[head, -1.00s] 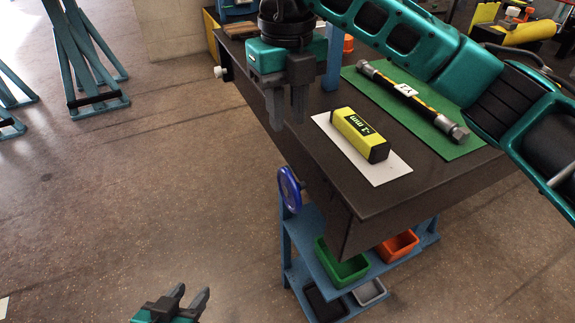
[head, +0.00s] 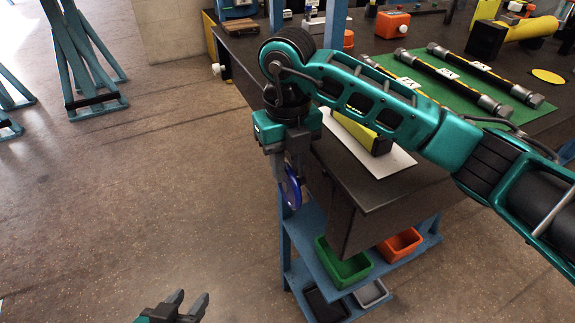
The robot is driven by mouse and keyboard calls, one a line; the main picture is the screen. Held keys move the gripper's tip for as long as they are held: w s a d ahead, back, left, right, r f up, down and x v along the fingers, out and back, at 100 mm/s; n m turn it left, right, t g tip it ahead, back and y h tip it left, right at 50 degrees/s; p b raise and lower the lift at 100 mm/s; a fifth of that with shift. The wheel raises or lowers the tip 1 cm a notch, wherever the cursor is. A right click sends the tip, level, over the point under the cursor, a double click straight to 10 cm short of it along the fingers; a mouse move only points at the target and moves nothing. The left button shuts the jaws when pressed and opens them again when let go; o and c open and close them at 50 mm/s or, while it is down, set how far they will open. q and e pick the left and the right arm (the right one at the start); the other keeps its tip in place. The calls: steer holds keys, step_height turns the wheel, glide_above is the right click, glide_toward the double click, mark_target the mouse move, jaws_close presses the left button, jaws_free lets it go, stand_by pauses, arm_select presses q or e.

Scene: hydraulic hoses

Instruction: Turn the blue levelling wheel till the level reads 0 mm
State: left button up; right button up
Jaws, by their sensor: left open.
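The blue levelling wheel (head: 291,191) is at the near left corner of the dark workbench (head: 350,185), partly covered by my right gripper (head: 289,176). The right gripper points down with its fingertips at the wheel's upper part. I cannot tell whether the fingers touch or clasp the rim. The yellow level with black ends (head: 381,147) lies on a white sheet (head: 398,162) on the bench. My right arm hides most of it, and its reading cannot be seen. My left gripper (head: 188,301) is open and empty at the bottom of the view, over the floor.
Several hoses (head: 470,75) lie on a green mat (head: 455,110) on the bench. Green (head: 343,268) and orange (head: 400,244) bins stand on the blue shelf below. Blue trestles (head: 88,60) stand far left. The floor left of the bench is clear.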

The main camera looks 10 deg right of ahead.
steer(key=shift+f, duration=0.1)
jaws_close()
stand_by(0.3)
steer(key=shift+w+g+p, duration=0.2)
steer(key=shift+g+p, duration=0.3)
steer(key=shift+p, duration=0.2)
steer(key=shift+w+a+f+g+h+p, duration=0.25)
steer(key=shift+g+h+p, duration=0.2)
steer(key=shift+g, duration=0.35)
jaws_free()
steer(key=shift+w+d, duration=0.1)
